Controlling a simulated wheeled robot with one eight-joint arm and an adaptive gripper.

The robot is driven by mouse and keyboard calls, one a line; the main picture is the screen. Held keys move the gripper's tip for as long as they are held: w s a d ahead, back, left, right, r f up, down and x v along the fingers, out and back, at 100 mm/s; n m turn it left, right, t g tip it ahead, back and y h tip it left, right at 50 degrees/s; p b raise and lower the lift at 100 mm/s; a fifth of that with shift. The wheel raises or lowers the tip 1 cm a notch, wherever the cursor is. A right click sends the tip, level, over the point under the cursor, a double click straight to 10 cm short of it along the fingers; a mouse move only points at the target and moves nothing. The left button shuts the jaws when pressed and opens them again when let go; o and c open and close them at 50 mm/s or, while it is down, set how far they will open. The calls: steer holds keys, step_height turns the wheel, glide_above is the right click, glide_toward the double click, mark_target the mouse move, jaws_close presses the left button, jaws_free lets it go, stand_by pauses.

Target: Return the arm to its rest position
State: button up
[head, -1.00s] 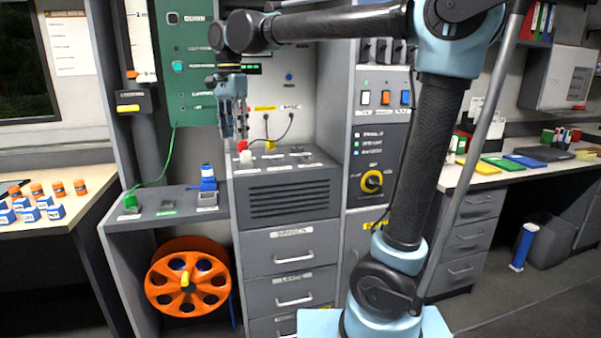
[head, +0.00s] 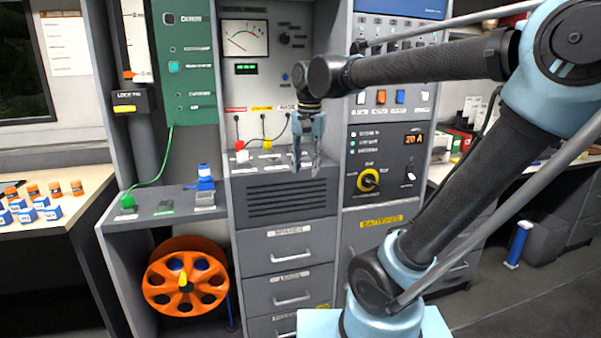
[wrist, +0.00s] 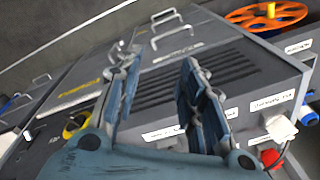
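My gripper (head: 306,166) hangs fingers down from my arm, in front of the grey drawer cabinet (head: 290,190). In the wrist view my gripper (wrist: 155,95) has its two fingers apart, with nothing between them. The fingers are clear of the cabinet's vented front, as far as I can tell. My arm reaches across the right half of the head view with its elbow raised at the upper right.
Red (head: 239,146) and white plugs with cables sit on the cabinet top. An orange reel (head: 185,284) stands in the lower left bay. Small boxes lie on the left bench (head: 70,215).

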steer(key=s+d+f+n, duration=0.2)
steer(key=s+d+f, duration=0.4)
steer(key=d+f, duration=0.2)
steer(key=s+d+f+n+t, duration=0.1)
steer(key=s+d+f+n, duration=0.1)
steer(key=s+d+f, duration=0.4)
steer(key=d+f, duration=0.3)
steer(key=f, duration=0.3)
steer(key=shift+d+f, duration=0.15)
steer(key=shift+f, duration=0.1)
steer(key=shift+w+f, duration=0.2)
steer(key=shift+w, duration=0.2)
steer(key=shift+c, duration=0.7)
steer(key=shift+d, duration=0.1)
